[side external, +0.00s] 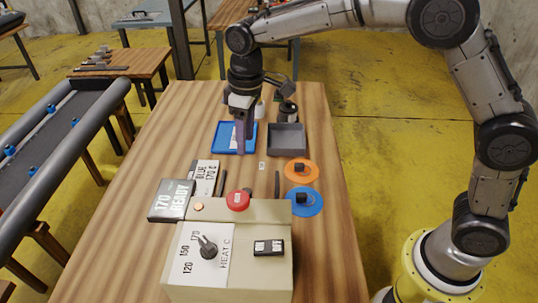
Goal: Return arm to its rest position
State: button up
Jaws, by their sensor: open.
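My gripper (243,138) points down over the blue tray (220,142) at the far part of the wooden table. Its jaws are open, seen nearly edge-on from this side. A white piece in the blue tray is partly hidden behind the fingers. Whether the fingertips touch the tray or hover above it is unclear. My arm arches in from the right, from its base at the lower right.
A grey tray (287,140) stands right of my gripper, with a dark metal container behind it. Nearer are an orange disc (301,171), a blue disc (304,201), a "170 READY" sign (171,200) and a beige heater box (228,262). A conveyor (50,140) runs at left.

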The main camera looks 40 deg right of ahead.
jog(key=s+d+r+m+t, duration=0.3)
jog(key=s+d+r, duration=0.8)
jog(key=s+r, duration=0.25)
jog(key=s+d+f+m+t, duration=0.1)
jog(key=s+d+f, duration=0.1)
jog(key=s, duration=0.5)
jog(key=s+d+f+m, duration=0.1)
jog(key=s+f+m, duration=0.1)
jog(key=s+f, duration=0.3)
jog(key=s, duration=0.3)
jog(key=shift+d+t, duration=0.35)
jog(key=shift+t, duration=0.05)
